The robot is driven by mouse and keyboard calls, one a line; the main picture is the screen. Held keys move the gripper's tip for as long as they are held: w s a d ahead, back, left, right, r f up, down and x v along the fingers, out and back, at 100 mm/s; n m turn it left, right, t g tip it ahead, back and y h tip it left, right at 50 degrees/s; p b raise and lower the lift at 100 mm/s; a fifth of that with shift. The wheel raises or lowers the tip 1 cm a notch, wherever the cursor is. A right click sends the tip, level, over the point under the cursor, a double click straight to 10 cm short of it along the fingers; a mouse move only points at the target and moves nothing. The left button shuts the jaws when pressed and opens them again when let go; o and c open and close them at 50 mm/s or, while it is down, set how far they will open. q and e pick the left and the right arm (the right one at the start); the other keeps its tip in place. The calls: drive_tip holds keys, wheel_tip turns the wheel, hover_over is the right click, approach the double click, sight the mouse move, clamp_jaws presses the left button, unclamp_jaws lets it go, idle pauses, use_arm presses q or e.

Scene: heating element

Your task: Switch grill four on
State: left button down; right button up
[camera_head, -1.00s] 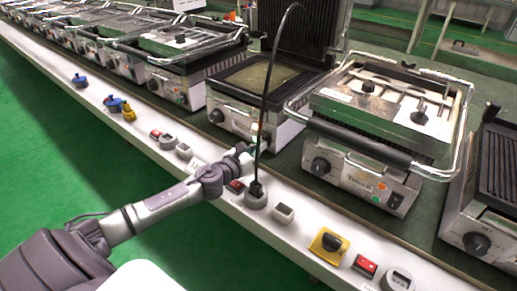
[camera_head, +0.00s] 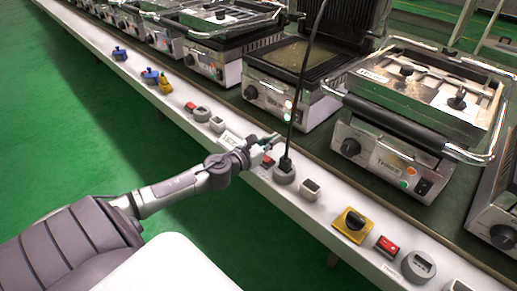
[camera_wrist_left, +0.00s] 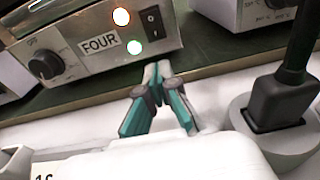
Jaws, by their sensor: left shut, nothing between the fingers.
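Grill four stands in the row with its lid up; its front panel (camera_head: 272,98) has a dark knob and lit lamps in the head view. In the left wrist view its label "FOUR" (camera_wrist_left: 98,44) is readable, with a knob (camera_wrist_left: 44,66) on the left. A black rocker switch (camera_wrist_left: 152,22) sits at the right of the panel, beside a white glowing lamp (camera_wrist_left: 121,17) and a greenish one (camera_wrist_left: 134,46). My left gripper (camera_wrist_left: 157,72) is shut and empty, its tips appearing just below the switch. In the head view the left gripper (camera_head: 273,139) is over the counter before the grill. My right gripper is not in view.
A black plug (camera_wrist_left: 282,99) with an upright cable stands in a grey socket (camera_head: 284,173) right of my gripper. A red switch (camera_head: 267,160) lies close to the gripper. Another grill (camera_head: 400,155) with a closed lid stands to the right; more grills line the left.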

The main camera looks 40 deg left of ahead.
use_arm(q)
drive_tip(key=s, duration=0.5)
drive_tip(key=shift+s+a+f, duration=0.15)
drive_tip(key=shift+s, duration=0.25)
